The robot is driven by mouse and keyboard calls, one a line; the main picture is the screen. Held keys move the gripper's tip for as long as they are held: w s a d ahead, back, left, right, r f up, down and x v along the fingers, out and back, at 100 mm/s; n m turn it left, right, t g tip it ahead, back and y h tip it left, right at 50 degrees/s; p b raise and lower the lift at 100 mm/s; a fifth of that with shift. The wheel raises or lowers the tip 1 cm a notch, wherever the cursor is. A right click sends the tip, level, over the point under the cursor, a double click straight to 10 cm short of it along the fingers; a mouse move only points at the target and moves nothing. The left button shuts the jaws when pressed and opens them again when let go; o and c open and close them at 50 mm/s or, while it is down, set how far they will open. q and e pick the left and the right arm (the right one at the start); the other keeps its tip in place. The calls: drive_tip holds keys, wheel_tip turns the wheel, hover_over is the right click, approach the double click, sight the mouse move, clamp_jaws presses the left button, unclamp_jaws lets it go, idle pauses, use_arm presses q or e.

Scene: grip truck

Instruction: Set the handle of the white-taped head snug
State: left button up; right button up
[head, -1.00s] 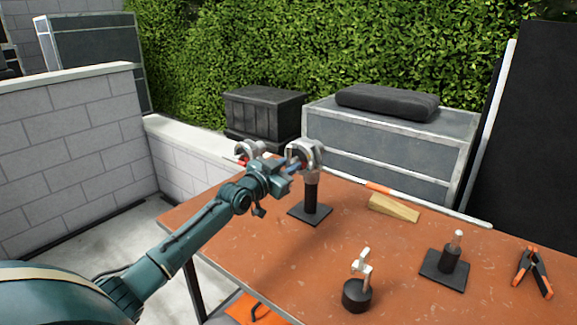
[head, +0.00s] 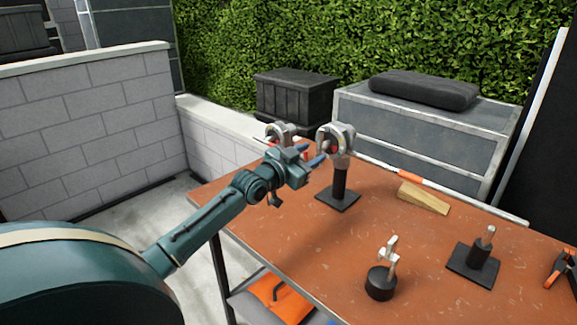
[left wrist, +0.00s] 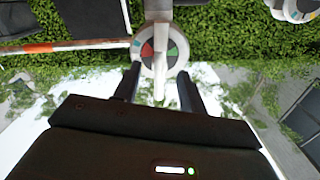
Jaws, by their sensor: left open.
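A silver grip head (head: 337,139) stands on a black post with a square base at the table's far left. A second silver head (head: 281,132) shows partly behind my left gripper (head: 312,155). My left gripper is open, its fingers pointing at the nearer head. In the left wrist view, a round pale disc (left wrist: 172,47) with red, green and blue marks lies just beyond the fingertips. A pale handle (left wrist: 159,88) extends from it between the two open fingers (left wrist: 159,84), with gaps at both sides. I cannot make out which part is white tape. My right gripper is not in view.
On the orange-brown table (head: 300,235) are a small clamp on a round black base (head: 381,282), a post on a square base (head: 476,262), a wooden wedge (head: 423,197) and an orange-tipped clamp (head: 560,270). A striped pole (head: 410,176) lies along the back edge.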

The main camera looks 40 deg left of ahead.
use_arm(q)
drive_tip(key=s, duration=0.9)
drive_tip(key=shift+a+b, duration=0.35)
drive_tip(key=shift+b, duration=0.05)
drive_tip(key=shift+f, duration=0.1)
drive_tip(key=s+d+f+g, duration=0.2)
drive_tip(key=s+d+f, duration=0.1)
drive_tip(key=d+f, duration=0.1)
drive_tip(key=s+d+f+g, duration=0.2)
drive_tip(key=s+d+f, duration=0.1)
drive_tip(key=f, duration=0.3)
drive_tip(key=s+d+f+g, duration=0.2)
drive_tip(key=s+d+f, duration=0.1)
drive_tip(key=f, duration=0.3)
drive_tip(key=shift+d+g, duration=0.3)
drive_tip(key=shift+d, duration=0.5)
drive_tip(key=s+d+f+n+g+y, duration=0.1)
drive_tip(key=s+d+f+g, duration=0.3)
drive_tip(key=s, duration=0.5)
drive_tip(key=s+d+f+n+g, duration=0.15)
drive_tip(key=s+d+g, duration=0.3)
drive_tip(key=s, duration=0.55)
drive_tip(key=w+d+f+m+t+h, duration=0.1)
drive_tip(key=w+d+f+t+h, duration=0.1)
drive_tip(key=w+d+f+t, duration=0.4)
drive_tip(key=shift+d+t+h+p, duration=0.45)
drive_tip(key=shift+d+t, duration=0.15)
drive_tip(key=shift+t, duration=0.25)
